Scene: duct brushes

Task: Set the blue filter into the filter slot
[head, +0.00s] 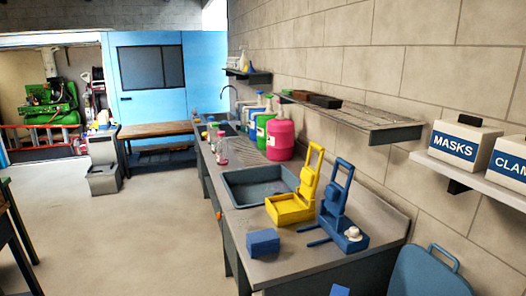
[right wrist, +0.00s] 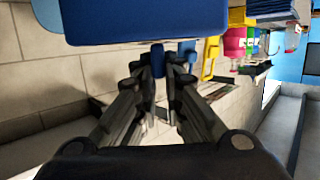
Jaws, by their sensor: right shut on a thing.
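In the right wrist view my right gripper (right wrist: 165,75) is shut on a narrow blue part, taken to be the blue filter (right wrist: 157,60). A large blue body (right wrist: 150,20) with a rounded corner fills the top of that view, right beyond the fingertips. I cannot tell whether the two are joined. A small blue corner (head: 340,290) shows at the bottom edge of the head view; the rest of it is cut off. Neither gripper shows in the head view. I cannot make out the filter slot.
The bench (head: 240,212) holds a sink (head: 243,186), a yellow wringer-like device (head: 290,207), a blue upright device (head: 335,210) and a blue block (head: 263,242). A blue handled panel (head: 430,278) stands at lower right. Shelves (head: 375,128) jut from the wall.

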